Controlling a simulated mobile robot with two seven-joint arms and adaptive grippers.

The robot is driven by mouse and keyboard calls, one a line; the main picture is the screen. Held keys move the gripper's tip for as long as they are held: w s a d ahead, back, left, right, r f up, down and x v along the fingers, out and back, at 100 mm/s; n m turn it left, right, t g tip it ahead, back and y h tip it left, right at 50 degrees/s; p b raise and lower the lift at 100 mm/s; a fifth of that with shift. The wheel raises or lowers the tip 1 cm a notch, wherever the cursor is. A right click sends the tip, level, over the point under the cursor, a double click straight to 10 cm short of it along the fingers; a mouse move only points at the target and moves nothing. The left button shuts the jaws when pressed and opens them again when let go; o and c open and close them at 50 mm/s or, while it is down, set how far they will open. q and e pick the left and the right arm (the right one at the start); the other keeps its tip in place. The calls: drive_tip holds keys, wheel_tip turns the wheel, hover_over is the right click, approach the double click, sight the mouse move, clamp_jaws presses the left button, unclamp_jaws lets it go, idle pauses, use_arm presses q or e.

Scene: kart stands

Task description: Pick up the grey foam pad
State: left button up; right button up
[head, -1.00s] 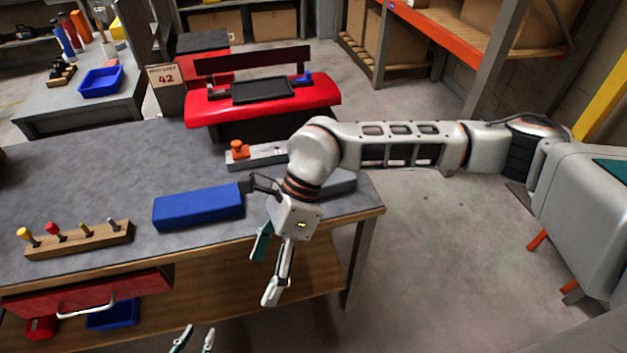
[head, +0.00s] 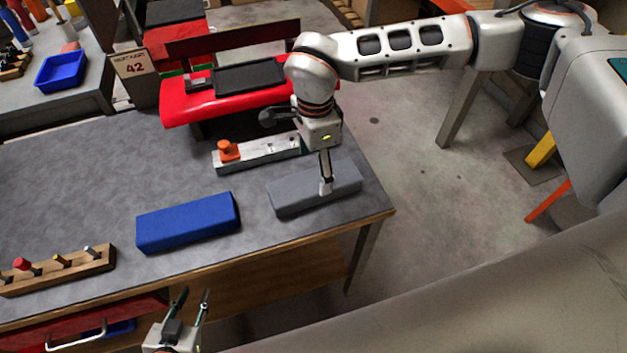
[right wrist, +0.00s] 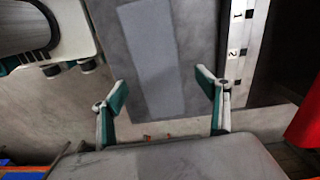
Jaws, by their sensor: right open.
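The grey foam pad (head: 286,198) is a long flat block lying on the workbench near its right end. My right gripper (head: 326,188) hangs pointing down over the pad, hiding part of its middle. In the right wrist view the pad (right wrist: 150,60) lies between and beyond the two spread fingers of the gripper (right wrist: 160,84), with nothing held. Whether the fingertips touch the pad cannot be told. My left gripper (head: 194,292) is low in front of the bench edge, its fingers apart and empty.
A blue block (head: 188,222) lies left of the pad on the workbench (head: 90,190). A metal bar fixture with an orange knob (head: 228,150) lies just behind the pad. A red stand (head: 190,108) is further back. A wooden peg rack (head: 60,270) sits at the left front.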

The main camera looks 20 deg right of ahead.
sight(315, 180)
drive_tip(key=shift+s+f+p, duration=0.15)
drive_tip(key=shift+f+p, duration=0.3)
drive_tip(key=shift+f, duration=2.35)
drive_tip(key=c, duration=1.1)
